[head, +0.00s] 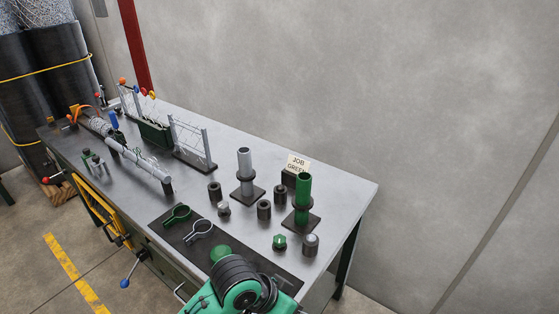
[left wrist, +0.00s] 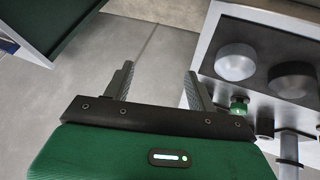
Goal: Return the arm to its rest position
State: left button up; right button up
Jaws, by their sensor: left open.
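In the left wrist view my left gripper (left wrist: 160,88) is open, with nothing between its two dark fingers. Grey floor shows behind the fingers. In the head view a green and black arm part, which looks like mine, stands at the bottom edge in front of the workbench (head: 335,185); its fingers cannot be made out there. My right gripper is not in view. On the bench stand a grey post (head: 245,165) and a green post (head: 304,188) on dark bases, beside a card reading JOB GREEN (head: 298,162).
Several small dark cylinders stand near the posts. A wire mesh panel (head: 188,142) and a long rod device (head: 140,163) occupy the bench's left half. A grey wall lies behind.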

pick_arm(q)
jog(key=s+a+f+n+t+y, duration=0.1)
jog(key=s+a+f+n+y, duration=0.15)
jog(key=s+a, duration=0.4)
jog(key=s+a+f+n+y, duration=0.2)
jog(key=s+a+f, duration=0.1)
jog(key=a, duration=0.7)
jog(key=s+a+f+n+t+y, duration=0.1)
jog(key=s+a+f+n+y, duration=0.2)
jog(key=a, duration=0.6)
jog(key=s+f+m+g+h, duration=0.1)
jog(key=s+f+g, duration=0.15)
jog(key=f, duration=3.05)
jog(key=s+a+f, duration=0.1)
jog(key=s+f, duration=0.8)
jog(key=s+a+f, duration=0.2)
jog(key=s+f, duration=0.7)
jog(key=s, duration=0.1)
jog(key=shift+a, duration=0.25)
